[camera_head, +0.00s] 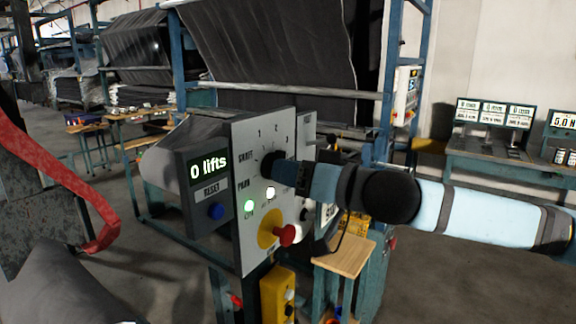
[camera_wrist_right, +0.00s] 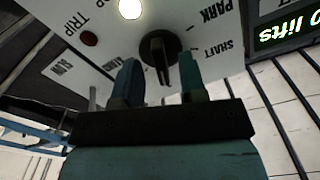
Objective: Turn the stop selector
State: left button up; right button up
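The stop selector (camera_wrist_right: 158,48) is a black round knob with a raised grip on the pale control panel (camera_head: 250,130). Labels such as SHAFT and PARK stand around it in the right wrist view. My right gripper (camera_head: 283,170) reaches in from the right, directly in front of the knob, and hides most of it in the head view. In the right wrist view its two fingers (camera_wrist_right: 158,72) are apart, one on each side of the knob's grip. I cannot tell whether they touch it. My left gripper is not in view.
A display (camera_head: 208,166) reads "0 lifts", with a blue reset button (camera_head: 216,211) below. A green lamp (camera_head: 249,206) and a white lamp (camera_head: 270,193) are lit. A red button (camera_head: 287,235) on yellow sticks out below my gripper. A small wooden table (camera_head: 345,258) stands right of the panel.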

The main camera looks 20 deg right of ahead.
jog(key=shift+w+a, duration=0.3)
jog(key=shift+w, duration=0.05)
jog(key=shift+c, duration=0.2)
grip_shut()
